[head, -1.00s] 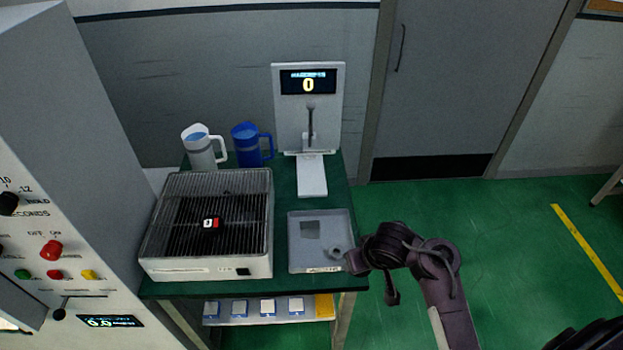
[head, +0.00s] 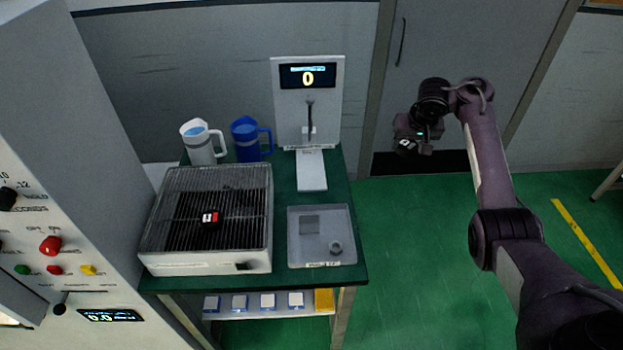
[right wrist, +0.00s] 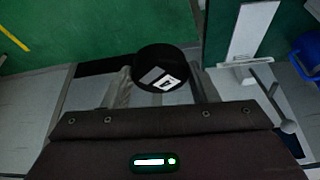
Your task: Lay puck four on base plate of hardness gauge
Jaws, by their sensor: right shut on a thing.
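My right gripper (head: 408,142) is raised to the right of the hardness gauge (head: 308,105), over the floor and clear of the table. It is shut on a black round puck (right wrist: 160,68). The puck's label has a grey patch and a white patch; its number is too small to read. The gauge's white base plate (head: 311,172) is bare and lies in front of its upright; the plate also shows in the right wrist view (right wrist: 252,32), to the right of the puck. The gauge display reads 0. My left gripper is not in view.
A wire rack (head: 180,225) bears another black puck (head: 210,218) with a white and red label. A grey tray (head: 349,225) holds a grey square and a small ring. A white jug (head: 199,147) and a blue jug (head: 246,143) stand left of the gauge.

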